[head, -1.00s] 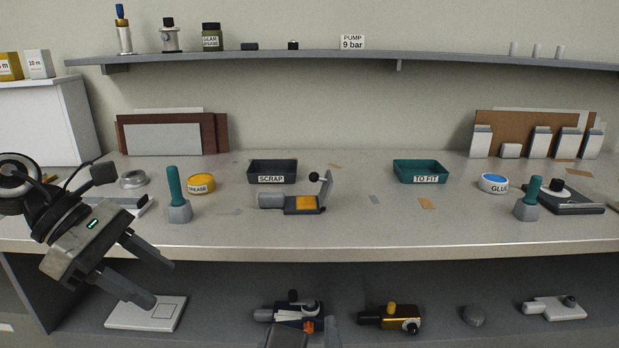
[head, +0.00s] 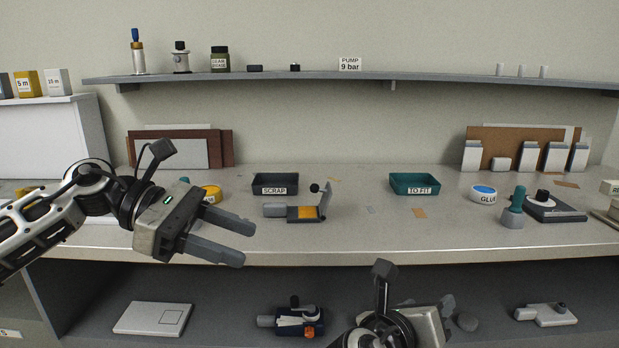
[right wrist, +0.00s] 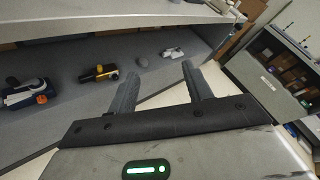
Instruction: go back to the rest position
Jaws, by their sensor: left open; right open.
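My left gripper (head: 248,244) is open and empty in the head view, in front of the counter's left part and pointing right. It hides part of the yellow grease tin (head: 211,194). My right gripper (head: 448,312) is at the bottom of the head view, seen from behind, in front of the lower shelf. In the right wrist view its two fingers (right wrist: 158,82) stand apart with nothing between them. They point toward the floor and the lower shelf.
The counter (head: 350,235) holds a scrap tray (head: 275,183), a teal to-fit tray (head: 415,184), a grey device with an orange plate (head: 300,213), and a glue tin (head: 483,195). The lower shelf holds a white scale (head: 153,319) and a dark blue tool (head: 299,322). The counter's front edge lies behind both grippers.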

